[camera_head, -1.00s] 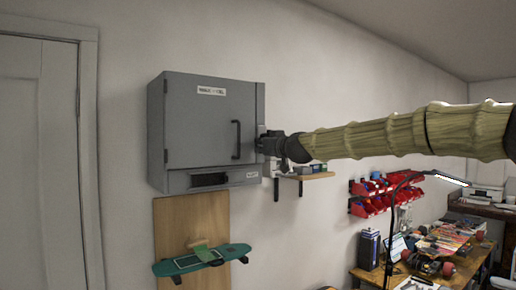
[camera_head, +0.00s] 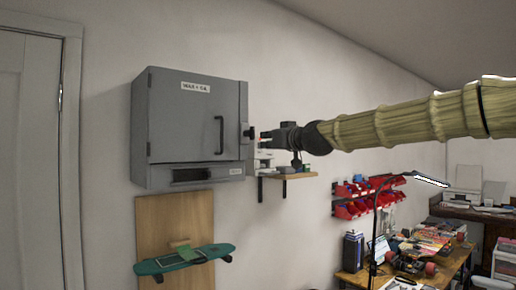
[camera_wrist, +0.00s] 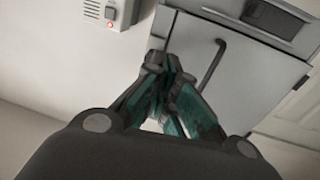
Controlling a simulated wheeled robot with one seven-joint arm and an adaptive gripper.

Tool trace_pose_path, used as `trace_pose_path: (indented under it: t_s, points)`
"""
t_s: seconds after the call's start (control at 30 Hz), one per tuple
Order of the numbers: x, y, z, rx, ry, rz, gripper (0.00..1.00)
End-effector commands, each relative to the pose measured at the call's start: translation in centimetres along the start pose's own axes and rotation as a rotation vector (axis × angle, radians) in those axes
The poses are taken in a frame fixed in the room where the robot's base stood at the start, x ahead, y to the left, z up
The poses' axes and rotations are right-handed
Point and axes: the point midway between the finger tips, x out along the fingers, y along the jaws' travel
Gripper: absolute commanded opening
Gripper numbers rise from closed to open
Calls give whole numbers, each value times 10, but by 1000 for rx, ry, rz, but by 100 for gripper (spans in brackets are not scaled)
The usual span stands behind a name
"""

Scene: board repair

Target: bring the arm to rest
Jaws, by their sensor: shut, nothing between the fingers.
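My gripper (camera_head: 262,138) is at the end of my outstretched arm, just right of the grey wall cabinet (camera_head: 178,125). In the wrist view my gripper (camera_wrist: 160,62) has its fingers together and holds nothing. The cabinet's door is closed, with a dark vertical handle (camera_head: 219,134). In the wrist view the cabinet (camera_wrist: 185,40) lies beyond the fingers, and its handle (camera_wrist: 212,62) is right of the fingertips. A gap shows between my gripper and the cabinet's side in the head view.
A small wooden shelf (camera_head: 290,176) is below my gripper. A teal skateboard (camera_head: 183,260) hangs under the cabinet. Red bins (camera_head: 350,210), a lamp (camera_head: 431,181) and a cluttered workbench (camera_head: 352,277) stand to the right. A wall box with a red light (camera_wrist: 108,14) is at upper left.

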Motion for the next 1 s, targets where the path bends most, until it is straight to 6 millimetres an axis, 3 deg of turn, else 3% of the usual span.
trace_pose_path:
  t_s: [0.3, 0.47, 0.57, 0.67, 1.0]
  points:
    - [-22, 0, 2, 0, -2, -3, 0]
    - [-23, 0, 2, 1, -3, -4, 0]
    - [-19, 0, 15, 5, -18, -3, 0]
    - [-10, -1, 48, 17, -53, 0, 0]
    - [14, -5, 239, 95, -257, 27, 0]
